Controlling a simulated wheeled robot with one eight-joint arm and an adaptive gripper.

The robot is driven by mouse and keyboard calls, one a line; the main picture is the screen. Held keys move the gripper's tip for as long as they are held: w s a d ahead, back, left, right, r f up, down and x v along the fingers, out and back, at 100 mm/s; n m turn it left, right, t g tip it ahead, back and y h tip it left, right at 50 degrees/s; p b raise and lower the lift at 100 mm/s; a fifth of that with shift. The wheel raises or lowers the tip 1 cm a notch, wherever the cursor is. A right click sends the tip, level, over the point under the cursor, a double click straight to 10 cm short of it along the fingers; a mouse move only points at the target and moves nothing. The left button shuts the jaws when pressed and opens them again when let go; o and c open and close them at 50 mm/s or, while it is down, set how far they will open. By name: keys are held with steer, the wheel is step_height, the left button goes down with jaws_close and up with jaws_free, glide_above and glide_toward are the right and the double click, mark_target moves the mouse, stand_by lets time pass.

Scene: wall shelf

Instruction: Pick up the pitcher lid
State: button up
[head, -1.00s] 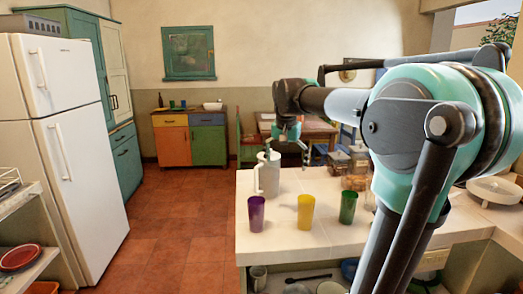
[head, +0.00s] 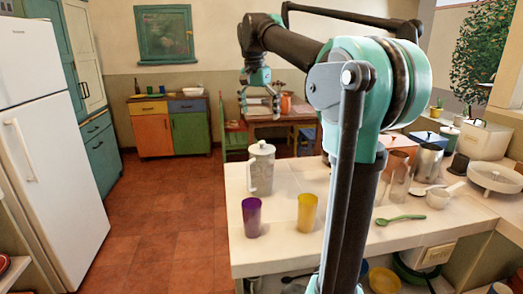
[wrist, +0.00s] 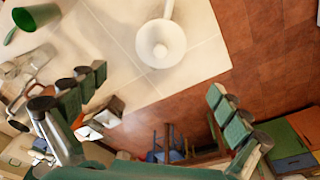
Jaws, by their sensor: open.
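The pale grey-white pitcher (head: 262,172) stands upright on the white counter, its handle to the left. Its lid (head: 262,149) sits on top. In the wrist view the lid (wrist: 161,44) shows from above as a pale disc, with the pitcher handle pointing up the picture. My gripper (head: 262,108) is open and empty, above the pitcher and apart from it. In the wrist view its two fingers (wrist: 156,88) are spread wide, and the lid lies beyond the gap between them.
A purple cup (head: 251,217) and a yellow cup (head: 307,213) stand in front of the pitcher. A green cup (wrist: 38,15) shows in the wrist view. A green spoon (head: 400,220), jars and containers lie to the right. The counter (head: 284,246) ends just left of the pitcher.

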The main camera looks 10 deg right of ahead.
mark_target(262, 142)
steer(key=f, duration=0.7)
steer(key=w+d+f, duration=0.1)
steer(key=f, duration=0.3)
steer(key=shift+c, duration=0.2)
steer(key=c, duration=1.2)
steer(key=shift+o, duration=0.2)
